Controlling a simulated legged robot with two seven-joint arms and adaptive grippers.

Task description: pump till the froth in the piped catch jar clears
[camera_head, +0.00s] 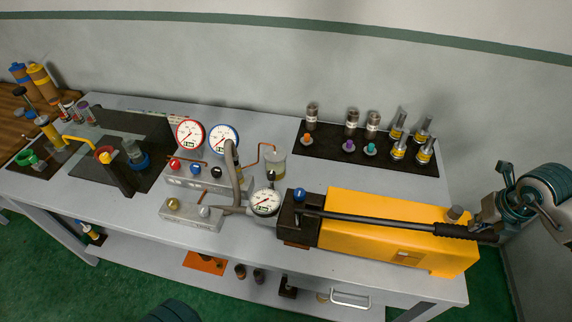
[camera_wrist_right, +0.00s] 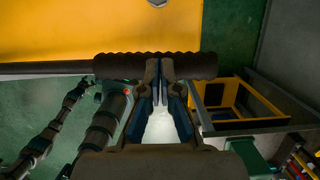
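The catch jar (camera_head: 275,167) is a small clear jar with a copper pipe bent into its top, behind the gauge block. Pale yellowish content shows in it; froth is too small to make out. The yellow pump (camera_head: 385,235) lies at the bench's front right, with a long dark lever (camera_head: 380,220) along it. My right gripper (camera_head: 487,233) is at the lever's ribbed grip (camera_head: 455,231). In the right wrist view its fingertips (camera_wrist_right: 160,68) are almost together, across the grip (camera_wrist_right: 118,66); contact is unclear. My left gripper is out of view.
A round gauge (camera_head: 266,202) and a grey hose (camera_head: 233,170) join the pump to a metal block (camera_head: 190,213). Red-rimmed (camera_head: 190,133) and blue-rimmed (camera_head: 224,140) gauges stand behind. A black mat (camera_head: 325,151) holds several small jars and fittings.

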